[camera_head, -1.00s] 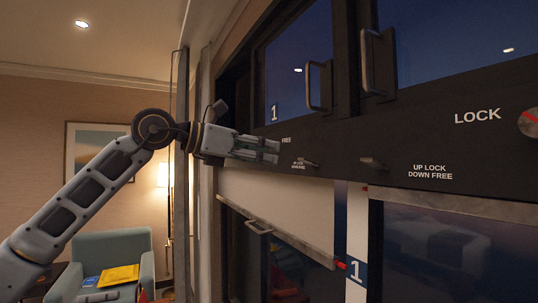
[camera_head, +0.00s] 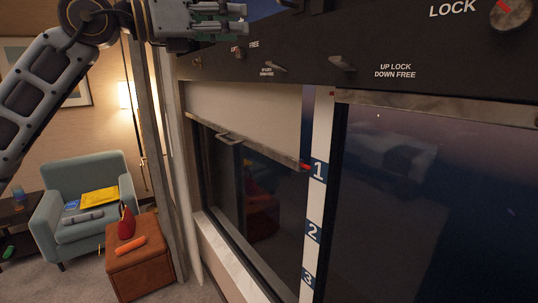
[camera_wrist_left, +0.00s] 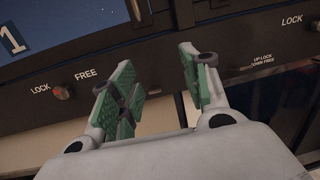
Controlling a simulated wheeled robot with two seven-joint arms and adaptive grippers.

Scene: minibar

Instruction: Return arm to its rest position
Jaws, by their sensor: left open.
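My left gripper (camera_head: 243,20) is at the top of the head view, in front of the dark window panel (camera_head: 300,50). It is open and empty. In the left wrist view its green-padded fingers (camera_wrist_left: 160,90) stand apart, with a lock knob (camera_wrist_left: 61,91) marked LOCK and FREE to their left. A small lever (camera_head: 275,67) sits on the panel below and right of the gripper in the head view. My left arm (camera_head: 45,85) comes in from the left, bent at the elbow. My right gripper is not in view.
A pale blind (camera_head: 245,115) with a handle bar hangs partly down beside a numbered strip (camera_head: 315,200). Another lever (camera_head: 342,63) and a round lock knob (camera_head: 511,14) are on the panel. A blue armchair (camera_head: 85,170) and brown ottoman (camera_head: 140,265) stand lower left.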

